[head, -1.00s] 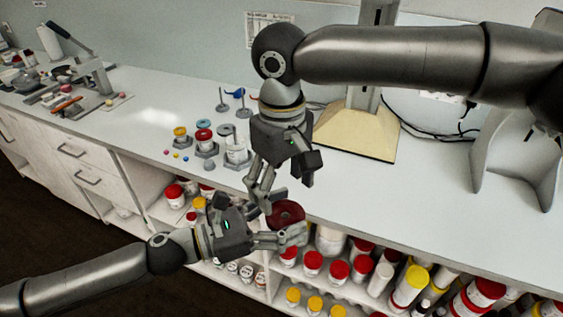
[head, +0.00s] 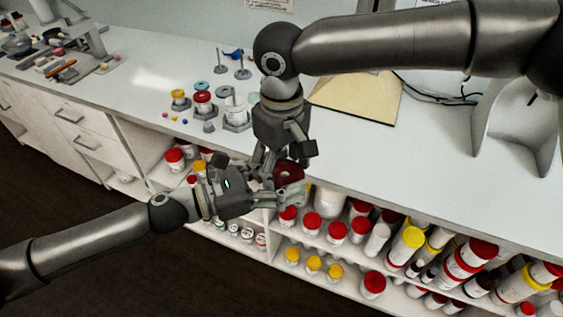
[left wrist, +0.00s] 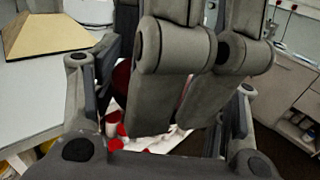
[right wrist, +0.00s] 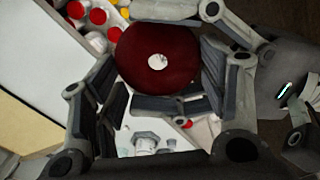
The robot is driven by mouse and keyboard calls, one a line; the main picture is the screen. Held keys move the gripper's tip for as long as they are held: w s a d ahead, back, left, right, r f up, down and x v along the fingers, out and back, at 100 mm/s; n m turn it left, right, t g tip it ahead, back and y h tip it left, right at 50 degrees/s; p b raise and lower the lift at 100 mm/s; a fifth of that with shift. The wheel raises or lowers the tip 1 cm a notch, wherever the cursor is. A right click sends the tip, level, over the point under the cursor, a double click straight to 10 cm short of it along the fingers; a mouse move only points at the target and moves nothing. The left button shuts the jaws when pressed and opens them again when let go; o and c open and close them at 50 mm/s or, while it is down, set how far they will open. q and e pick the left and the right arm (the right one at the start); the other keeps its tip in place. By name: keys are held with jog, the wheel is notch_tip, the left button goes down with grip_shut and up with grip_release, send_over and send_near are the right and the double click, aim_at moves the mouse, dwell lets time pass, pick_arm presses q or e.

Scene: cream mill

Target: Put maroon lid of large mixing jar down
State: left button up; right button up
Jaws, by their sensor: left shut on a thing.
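The maroon lid (head: 288,171) is a round dark red disc in the air by the bench's front edge. My left gripper (head: 268,197) is shut on it from the left. My right gripper (head: 277,163) reaches down from above, with its fingers close beside the lid. In the right wrist view the lid (right wrist: 150,45), with a pale centre spot, shows just beyond my right gripper's (right wrist: 160,95) spread fingers. In the left wrist view my right fingers hide most of the lid (left wrist: 121,82); my left gripper (left wrist: 170,100) lies around them. I cannot tell whether the right fingers touch it.
On the white bench (head: 400,165) stand a white jar (head: 236,108) on a grey base, a red spool-like container (head: 203,102) and a yellow one (head: 180,99). Shelves below hold several bottles with red and yellow lids (head: 337,230).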

pick_arm(q)
jog(key=o, duration=1.1)
jog(key=shift+a, duration=0.1)
